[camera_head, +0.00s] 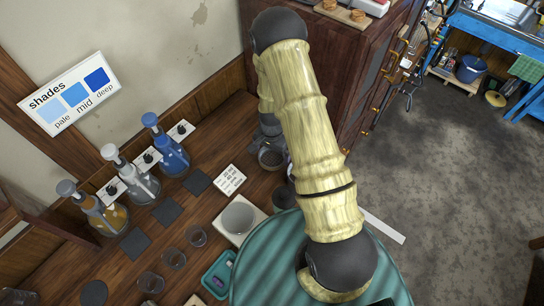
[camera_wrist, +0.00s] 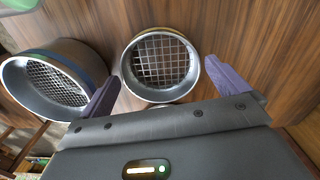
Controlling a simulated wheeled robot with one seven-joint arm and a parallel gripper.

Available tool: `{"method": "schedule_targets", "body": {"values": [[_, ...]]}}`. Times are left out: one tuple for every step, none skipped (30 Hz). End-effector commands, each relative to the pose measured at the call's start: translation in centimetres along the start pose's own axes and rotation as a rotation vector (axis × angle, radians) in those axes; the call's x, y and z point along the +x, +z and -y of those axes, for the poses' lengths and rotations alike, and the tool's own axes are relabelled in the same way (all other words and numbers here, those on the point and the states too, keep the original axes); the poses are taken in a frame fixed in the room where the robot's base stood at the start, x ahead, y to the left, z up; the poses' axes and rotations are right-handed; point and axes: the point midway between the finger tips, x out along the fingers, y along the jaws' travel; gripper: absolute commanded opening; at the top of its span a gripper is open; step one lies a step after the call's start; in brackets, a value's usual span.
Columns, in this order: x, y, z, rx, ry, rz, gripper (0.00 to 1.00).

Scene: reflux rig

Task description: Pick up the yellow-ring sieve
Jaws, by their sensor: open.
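The yellow-ring sieve (camera_wrist: 160,65) is in the middle of the wrist view, a round metal sieve with a coarse square mesh and a thin yellow band at its far edge. My gripper (camera_wrist: 163,72) is open, with one purple finger to the left and one to the right of this sieve's near part. I cannot tell whether either finger touches it. A second sieve with a blue band (camera_wrist: 55,82) and finer mesh is close on the left, beside the left finger.
Amber, clear and blue wash bottles (camera_head: 170,150) stand along the wall at left. A dark wooden cabinet (camera_head: 345,70) stands behind my arm.

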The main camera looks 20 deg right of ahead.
Motion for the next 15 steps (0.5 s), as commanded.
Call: {"method": "schedule_targets", "body": {"values": [[0.4, 0.0, 0.0, 0.000, 0.002, 0.002, 1.00], [0.8, 0.0, 0.0, 0.000, 0.002, 0.002, 1.00], [1.2, 0.0, 0.0, 0.000, 0.001, 0.001, 1.00], [1.4, 0.0, 0.0, 0.000, 0.002, 0.002, 1.00], [1.7, 0.0, -0.1, 0.000, 0.002, 0.002, 1.00], [1.9, 0.0, 0.0, 0.000, 0.001, 0.001, 1.00], [2.0, 0.0, 0.0, 0.000, 0.000, 0.000, 1.00], [2.1, 0.0, 0.0, 0.000, 0.000, 0.000, 1.00], [2.1, 0.0, 0.0, 0.000, 0.000, -0.001, 1.00], [2.2, 0.0, 0.0, 0.000, 0.000, -0.001, 1.00], [2.2, 0.0, 0.0, 0.000, -0.001, -0.001, 1.00], [2.2, 0.0, 0.0, 0.000, -0.001, -0.001, 1.00], [2.2, 0.0, 0.0, 0.000, -0.001, -0.001, 1.00], [2.2, 0.0, 0.0, 0.000, 0.000, -0.001, 1.00], [2.2, 0.0, 0.0, 0.000, 0.000, -0.001, 1.00]]}}
